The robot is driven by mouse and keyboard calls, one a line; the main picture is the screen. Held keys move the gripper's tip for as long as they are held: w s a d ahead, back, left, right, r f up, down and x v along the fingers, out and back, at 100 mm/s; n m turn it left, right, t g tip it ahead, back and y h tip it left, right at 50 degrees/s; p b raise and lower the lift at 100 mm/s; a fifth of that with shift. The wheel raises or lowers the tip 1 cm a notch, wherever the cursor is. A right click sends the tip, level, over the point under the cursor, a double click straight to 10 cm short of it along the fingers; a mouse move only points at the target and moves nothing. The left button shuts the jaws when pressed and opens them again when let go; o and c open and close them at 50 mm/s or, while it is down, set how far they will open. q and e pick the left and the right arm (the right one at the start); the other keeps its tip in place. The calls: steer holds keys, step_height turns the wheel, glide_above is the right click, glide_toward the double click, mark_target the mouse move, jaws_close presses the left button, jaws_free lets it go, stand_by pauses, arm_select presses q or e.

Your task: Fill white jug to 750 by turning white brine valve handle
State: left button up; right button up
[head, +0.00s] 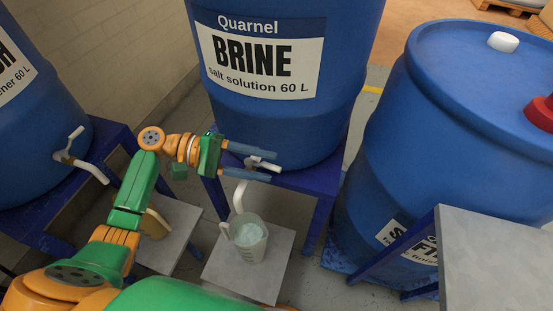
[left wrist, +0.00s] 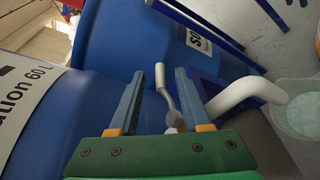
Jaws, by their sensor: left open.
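The white brine valve handle (head: 262,163) is at the base of the blue BRINE drum (head: 270,120). My left gripper (head: 272,165) is open, its two fingers on either side of the handle. In the left wrist view the handle (left wrist: 168,100) lies between the spread fingers (left wrist: 160,72); I cannot tell whether either finger touches it. The white spout (head: 239,196) bends down from the valve towards the white jug (head: 248,240). The jug stands upright and holds pale liquid; its scale is too small to read. My right gripper is not in view.
The jug stands on a grey slab (head: 268,272). Another blue drum (head: 40,120) with a white valve (head: 68,145) is at left. A large blue drum (head: 470,100) is at right, beside a grey tabletop (head: 495,255). A blue stand (head: 310,185) holds the brine drum.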

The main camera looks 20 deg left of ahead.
mark_target(266, 167)
arm_select(q)
steer(key=x, duration=0.3)
steer(key=shift+d, duration=0.1)
jaws_close()
stand_by(1.3)
